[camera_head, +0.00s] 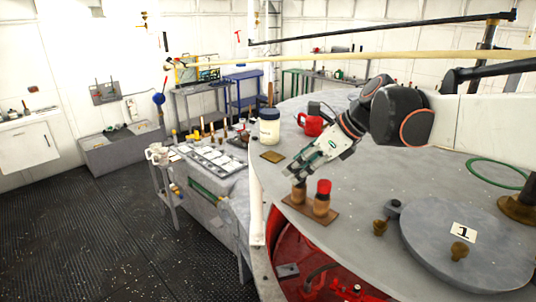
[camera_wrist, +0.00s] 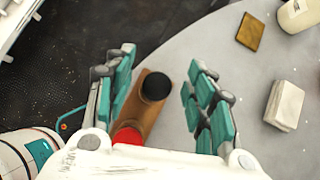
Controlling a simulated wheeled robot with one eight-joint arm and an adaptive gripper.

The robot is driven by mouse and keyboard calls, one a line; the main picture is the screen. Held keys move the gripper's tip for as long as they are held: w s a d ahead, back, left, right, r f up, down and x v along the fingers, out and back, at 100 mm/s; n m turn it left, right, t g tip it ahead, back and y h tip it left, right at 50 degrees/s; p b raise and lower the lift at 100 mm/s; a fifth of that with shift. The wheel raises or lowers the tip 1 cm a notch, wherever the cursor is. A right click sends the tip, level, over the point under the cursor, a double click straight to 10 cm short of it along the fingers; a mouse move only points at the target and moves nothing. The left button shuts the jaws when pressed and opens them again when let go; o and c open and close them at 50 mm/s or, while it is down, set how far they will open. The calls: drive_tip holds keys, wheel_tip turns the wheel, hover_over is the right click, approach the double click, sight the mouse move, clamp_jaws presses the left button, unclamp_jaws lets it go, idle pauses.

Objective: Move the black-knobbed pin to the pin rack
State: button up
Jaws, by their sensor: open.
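The black-knobbed pin (camera_wrist: 155,87) stands at one end of a brown board (camera_wrist: 138,108) on the round grey table. In the head view its brown body (camera_head: 299,192) shows just below my gripper (camera_head: 300,172), which hides its top. A red-knobbed pin (camera_head: 323,188) stands beside it on the same board (camera_head: 312,214); its red top (camera_wrist: 126,136) is partly covered in the wrist view. My gripper (camera_wrist: 160,62) is open and empty, its fingers on either side of the black knob in that view. I cannot tell whether this board is the pin rack.
A small brown square plate (camera_head: 272,157) and a white jar with a dark lid (camera_head: 269,127) stand behind my gripper. A red mug (camera_head: 311,124) stands farther back. A pale block (camera_wrist: 284,105) lies right of my gripper. A round grey plate (camera_head: 462,240) lies at the right.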

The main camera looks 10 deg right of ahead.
wheel_tip(320, 180, up, 10)
idle(0.5)
drive_tip(key=shift+s, duration=0.1)
